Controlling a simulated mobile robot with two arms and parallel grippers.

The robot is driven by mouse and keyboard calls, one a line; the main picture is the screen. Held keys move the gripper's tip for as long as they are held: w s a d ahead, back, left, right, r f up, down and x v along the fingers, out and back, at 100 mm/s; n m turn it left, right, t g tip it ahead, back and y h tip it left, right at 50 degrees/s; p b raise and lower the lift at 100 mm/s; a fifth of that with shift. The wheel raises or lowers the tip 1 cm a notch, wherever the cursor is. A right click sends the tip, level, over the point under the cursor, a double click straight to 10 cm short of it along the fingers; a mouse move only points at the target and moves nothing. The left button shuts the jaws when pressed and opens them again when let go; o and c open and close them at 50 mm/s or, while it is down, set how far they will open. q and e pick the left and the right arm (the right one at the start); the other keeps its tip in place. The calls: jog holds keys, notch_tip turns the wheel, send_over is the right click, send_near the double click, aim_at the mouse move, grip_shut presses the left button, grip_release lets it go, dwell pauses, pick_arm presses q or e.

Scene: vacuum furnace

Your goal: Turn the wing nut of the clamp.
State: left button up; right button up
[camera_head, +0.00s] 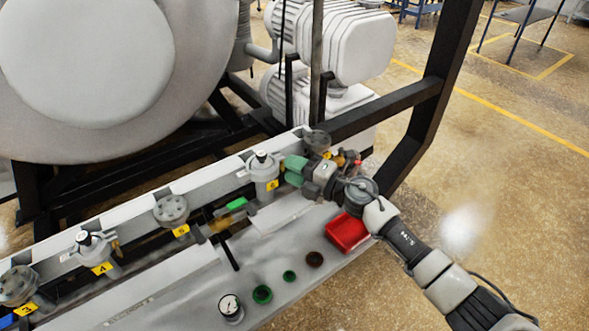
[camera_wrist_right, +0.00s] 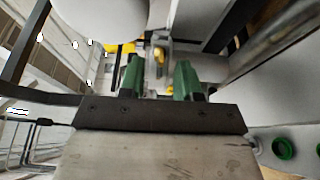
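My right gripper (camera_head: 291,171) has green fingers and sits low over the right end of the valve rail, beside the port labelled 6 (camera_head: 265,172). In the right wrist view its fingers (camera_wrist_right: 160,76) stand apart, with a clear gap between them. A small grey and yellow part (camera_wrist_right: 159,56) shows beyond the fingers, in line with the gap; I cannot tell whether it is the clamp's wing nut. Brass-coloured fittings with a red tip (camera_head: 350,161) show behind my right wrist. The clamp is not clearly made out, being partly hidden by my gripper. My left gripper is not in view.
A black frame post (camera_head: 435,100) rises right of my gripper. A pump (camera_head: 350,45) stands behind.

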jog(key=b+v, duration=0.1)
jog(key=v, duration=1)
jog(key=shift+w, duration=0.15)
jog(key=d+f+m+t+h, duration=0.2)
jog(key=d+f+m+h, duration=0.3)
jog(key=f, duration=0.5)
jog(key=d+f+m+t+h, duration=0.2)
jog(key=d+f+m, duration=0.1)
jog(key=f+m, duration=0.55)
jog(key=s+d+f+m+g+h, duration=0.1)
jog(key=s+d+f+m+h, duration=0.25)
jog(key=f, duration=0.45)
jog(key=s+d+f+m+g+h, duration=0.1)
jog(key=s+d+f+m+h, duration=0.1)
jog(key=s+f, duration=0.5)
jog(key=s+d+f+m+g+h, duration=0.2)
jog(key=s+f+m+g, duration=0.2)
jog(key=s+f, duration=0.95)
jog(key=s+f+m+g, duration=0.2)
jog(key=s+f+g, duration=0.1)
jog(key=s, duration=0.9)
jog(key=s+a+f+m+g, duration=0.1)
jog(key=s+f+m+g, duration=0.1)
jog(key=s, duration=0.9)
notch_tip(320, 180, down, 3)
jog(key=shift+s+a+r+g+h, duration=0.2)
jog(key=shift+s+g+h, duration=0.2)
jog(key=shift+g, duration=0.4)
